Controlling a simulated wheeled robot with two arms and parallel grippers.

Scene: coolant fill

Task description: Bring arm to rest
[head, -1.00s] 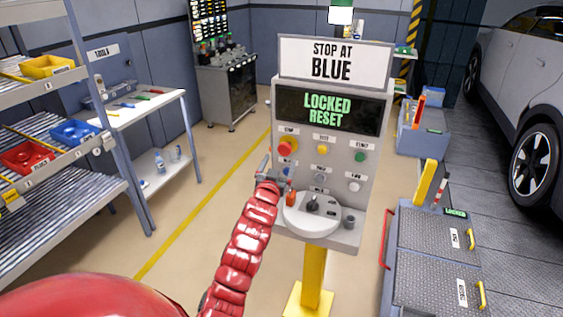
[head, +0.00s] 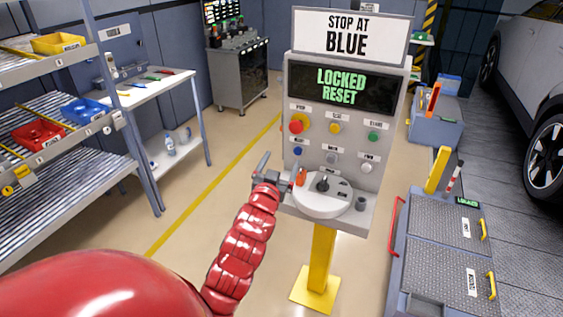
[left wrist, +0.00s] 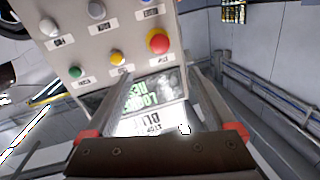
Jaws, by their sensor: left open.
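My left arm (head: 240,247), red and segmented, reaches up from the lower left in the head view. My left gripper (head: 262,166) is at the left edge of the grey control console (head: 345,140), beside its round white dial plate (head: 322,202). In the left wrist view the left gripper (left wrist: 158,92) is open, with nothing seen between its fingers. Beyond them are the red stop button (left wrist: 158,41), other coloured buttons and the screen. The console screen (head: 341,88) reads LOCKED RESET in green. The sign (head: 349,37) above reads STOP AT BLUE. My right gripper is out of view.
Shelves with red (head: 38,134), blue (head: 83,110) and yellow (head: 58,43) bins stand at the left, next to a white table (head: 150,90). A grey cart (head: 440,230) stands right of the console's yellow post (head: 320,260). A car (head: 535,80) is at the far right.

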